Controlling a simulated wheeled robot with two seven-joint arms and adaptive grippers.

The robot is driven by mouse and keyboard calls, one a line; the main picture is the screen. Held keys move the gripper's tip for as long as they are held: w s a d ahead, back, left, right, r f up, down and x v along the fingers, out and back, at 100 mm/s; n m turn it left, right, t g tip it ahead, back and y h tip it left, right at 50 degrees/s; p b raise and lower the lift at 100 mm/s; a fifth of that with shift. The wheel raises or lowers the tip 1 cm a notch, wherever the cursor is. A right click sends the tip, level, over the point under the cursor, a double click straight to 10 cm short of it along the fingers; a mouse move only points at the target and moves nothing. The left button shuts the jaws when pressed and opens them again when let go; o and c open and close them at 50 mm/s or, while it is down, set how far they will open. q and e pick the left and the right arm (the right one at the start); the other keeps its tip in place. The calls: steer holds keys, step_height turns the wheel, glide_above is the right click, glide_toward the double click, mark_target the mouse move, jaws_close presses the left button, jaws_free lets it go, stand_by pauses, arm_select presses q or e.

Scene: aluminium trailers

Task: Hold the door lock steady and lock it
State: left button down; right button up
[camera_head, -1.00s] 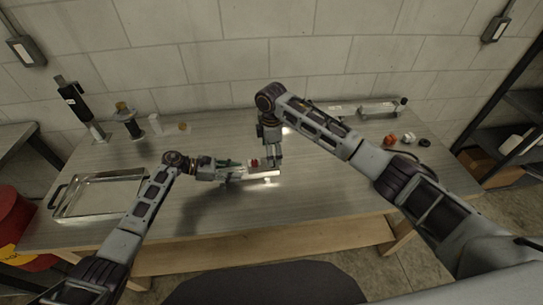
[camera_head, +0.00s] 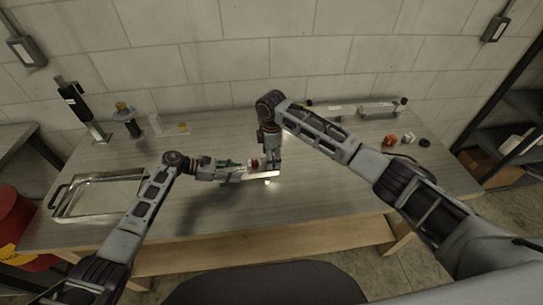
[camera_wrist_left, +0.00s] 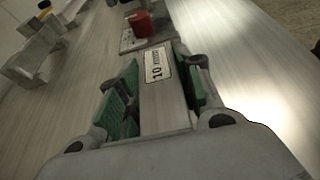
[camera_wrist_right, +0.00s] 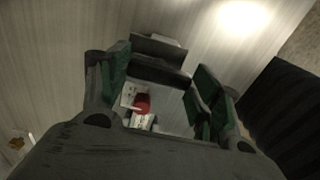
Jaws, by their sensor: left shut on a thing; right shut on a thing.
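The door lock is a pale metal bar (camera_head: 264,176) with a red knob (camera_head: 254,162), held over the middle of the table. My left gripper (camera_head: 228,170) is shut on its left end; the left wrist view shows the green finger pads around the bar beside a label (camera_wrist_left: 157,65) reading 10, with the red knob (camera_wrist_left: 141,22) beyond. My right gripper (camera_head: 269,160) reaches down at the lock's right part, beside the red knob. In the right wrist view its fingers are around a dark grey piece (camera_wrist_right: 155,68) near the red knob (camera_wrist_right: 142,103). Its exact contact is unclear.
A metal tray (camera_head: 98,195) lies at the table's left. A black upright device (camera_head: 80,105) and a yellow-topped part (camera_head: 125,115) stand at the back left. The front table is clear.

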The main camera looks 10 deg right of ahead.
steer(key=shift+m, duration=0.3)
steer(key=m, duration=0.3)
steer(key=shift+m, duration=0.4)
steer(key=m, duration=0.9)
steer(key=shift+m, duration=2.3)
steer(key=o, duration=1)
